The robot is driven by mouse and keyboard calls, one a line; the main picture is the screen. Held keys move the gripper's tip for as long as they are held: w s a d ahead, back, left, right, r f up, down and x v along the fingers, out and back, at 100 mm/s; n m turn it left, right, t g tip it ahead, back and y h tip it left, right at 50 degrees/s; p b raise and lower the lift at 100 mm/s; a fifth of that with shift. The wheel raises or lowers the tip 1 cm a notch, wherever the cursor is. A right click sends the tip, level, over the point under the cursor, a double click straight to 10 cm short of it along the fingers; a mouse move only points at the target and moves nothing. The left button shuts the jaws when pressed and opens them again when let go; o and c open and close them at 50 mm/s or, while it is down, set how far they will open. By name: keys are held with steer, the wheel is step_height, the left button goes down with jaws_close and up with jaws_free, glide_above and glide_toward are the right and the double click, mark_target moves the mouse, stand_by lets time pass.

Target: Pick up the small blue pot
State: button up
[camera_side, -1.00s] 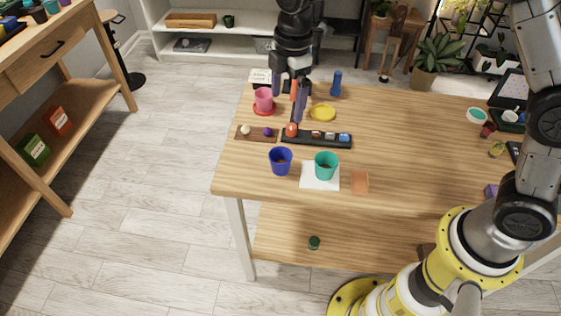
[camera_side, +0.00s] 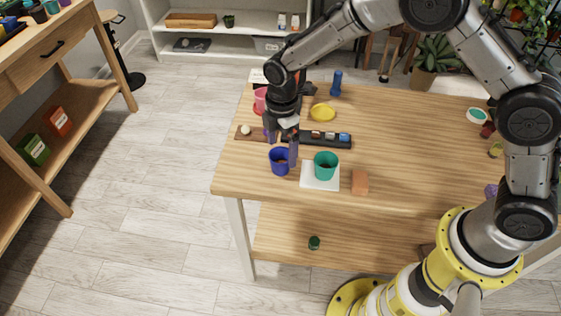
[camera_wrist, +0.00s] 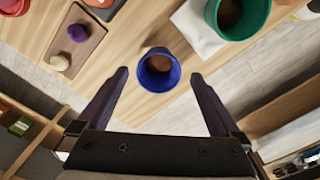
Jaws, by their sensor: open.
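The small blue pot (camera_side: 279,162) stands upright near the front left of the wooden table, with brown soil inside. In the wrist view the blue pot (camera_wrist: 157,86) sits between the fingertips, with a gap on each side. My gripper (camera_side: 281,153) is open and empty, pointing down over the pot. In the side view one finger overlaps the pot's right edge, and I cannot tell whether it touches. The open fingers of my gripper (camera_wrist: 160,76) also show in the wrist view.
A teal pot (camera_side: 326,166) on a white square (camera_side: 310,186) stands close on the right. Behind are a wooden tray (camera_side: 239,134) and a black tray (camera_side: 312,143) with small items. An orange-brown block (camera_side: 360,183) lies further right. The table's front edge is near.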

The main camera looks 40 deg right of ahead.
mark_target(280, 161)
steer(key=shift+w+a+f, duration=0.1)
steer(key=shift+f, duration=1.75)
steer(key=c, duration=1.3)
steer(key=shift+r, duration=0.1)
